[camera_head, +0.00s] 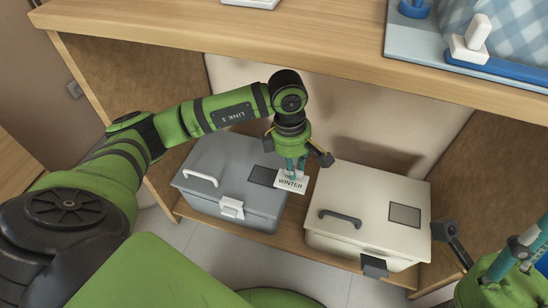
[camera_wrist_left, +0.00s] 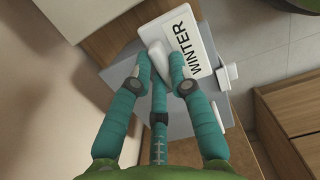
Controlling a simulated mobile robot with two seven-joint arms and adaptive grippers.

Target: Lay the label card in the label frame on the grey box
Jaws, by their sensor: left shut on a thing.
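The label card (camera_head: 292,183) is white with the word WINTER. My left gripper (camera_head: 294,168) is shut on it, and it shows in the left wrist view (camera_wrist_left: 186,42) with a white raised grip (camera_wrist_left: 158,58) between the teal fingers. The card is over the right side of the grey box (camera_head: 215,165). The label frame (camera_head: 262,176) is a dark rectangle on the lid, just left of the card in the head view. I cannot tell the height of the card above the lid. My right gripper (camera_head: 520,247) is partly in view at the right edge, away from both boxes.
A cream box (camera_head: 350,190) with a dark handle and its own dark panel (camera_head: 405,215) stands right of the grey box. Both are on a low wooden shelf (camera_head: 280,240) under a wooden top (camera_head: 320,60). A narrow gap separates them.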

